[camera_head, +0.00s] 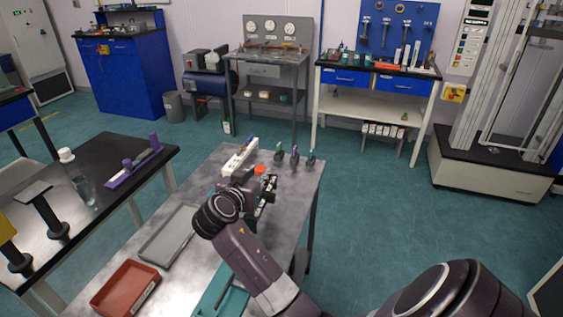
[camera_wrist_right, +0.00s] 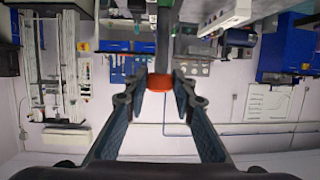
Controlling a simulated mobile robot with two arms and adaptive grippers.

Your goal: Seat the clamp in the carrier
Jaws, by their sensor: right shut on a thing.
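My right gripper (camera_wrist_right: 158,100) is shut on an orange piece, which I take to be the clamp (camera_wrist_right: 160,82). A grey bar shows above it in the right wrist view. In the head view the orange clamp (camera_head: 260,169) shows just past my right gripper (camera_head: 262,188), above the grey table. A long white block with dark marks, perhaps the carrier (camera_head: 239,158), lies at the table's far left, beside the gripper. A white block also shows at the top right of the wrist view (camera_wrist_right: 226,14). My arm hides part of the table. My left gripper is out of view.
Several small upright pieces (camera_head: 294,154) stand at the far right of the grey table (camera_head: 205,187). A grey tray (camera_head: 168,236) and a red-brown tray (camera_head: 125,289) lie nearer. A teal item (camera_head: 222,292) is at the front. A black-topped bench (camera_head: 110,212) stands left.

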